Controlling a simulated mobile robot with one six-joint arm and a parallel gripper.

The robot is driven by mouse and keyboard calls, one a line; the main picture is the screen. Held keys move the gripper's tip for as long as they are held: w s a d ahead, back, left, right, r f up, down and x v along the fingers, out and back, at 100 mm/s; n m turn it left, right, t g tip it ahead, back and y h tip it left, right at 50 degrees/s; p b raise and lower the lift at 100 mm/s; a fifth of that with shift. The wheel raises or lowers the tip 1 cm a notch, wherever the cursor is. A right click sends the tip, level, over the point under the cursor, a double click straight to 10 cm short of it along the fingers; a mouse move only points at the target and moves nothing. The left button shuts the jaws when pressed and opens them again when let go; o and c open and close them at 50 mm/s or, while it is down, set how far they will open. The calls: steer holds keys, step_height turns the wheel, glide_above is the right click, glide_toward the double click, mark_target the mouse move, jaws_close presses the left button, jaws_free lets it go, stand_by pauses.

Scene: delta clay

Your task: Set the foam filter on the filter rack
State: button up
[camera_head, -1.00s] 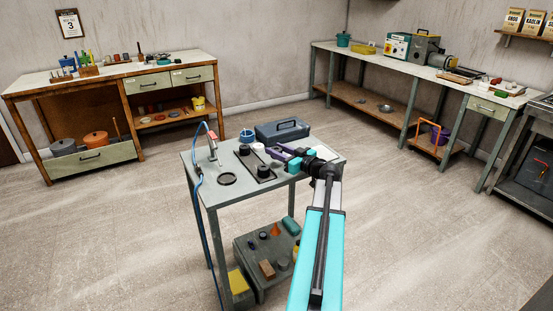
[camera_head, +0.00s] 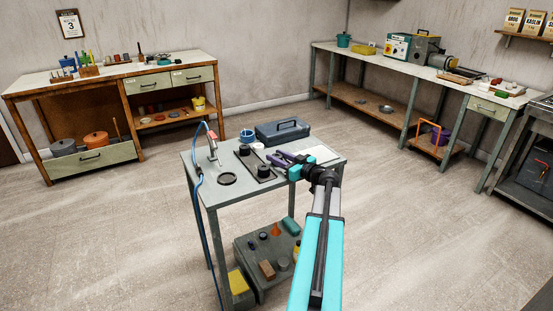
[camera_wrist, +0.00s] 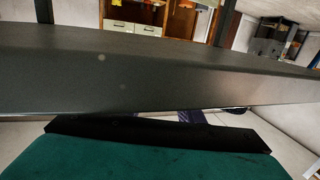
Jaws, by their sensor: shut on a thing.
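My gripper (camera_head: 276,158), with purple fingers, is level above the small grey bench, just right of a black rack base (camera_head: 254,163). The base carries two dark knob-like pieces and looks like the filter rack. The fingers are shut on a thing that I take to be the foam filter. It is too small and too covered to make out. The near knob-like piece stands just left of and below the fingertips. In the wrist view a bit of purple finger (camera_wrist: 190,117) shows behind a black strip. A wide dark grey band hides most of the rest.
A blue-grey toolbox (camera_head: 283,132) and a blue cup (camera_head: 247,135) stand at the back of the bench. A tap-like fitting (camera_head: 213,148) with a blue hose and a dark disc (camera_head: 227,178) are on the left. A pale sheet (camera_head: 320,154) lies on the right.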

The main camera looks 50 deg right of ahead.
steer(key=o, duration=1)
steer(key=shift+f, duration=0.15)
steer(key=s, duration=0.4)
steer(key=s+a, duration=0.1)
steer(key=s, duration=0.3)
steer(key=s+r, duration=0.1)
steer(key=s, duration=0.3)
steer(key=shift+a, duration=0.15)
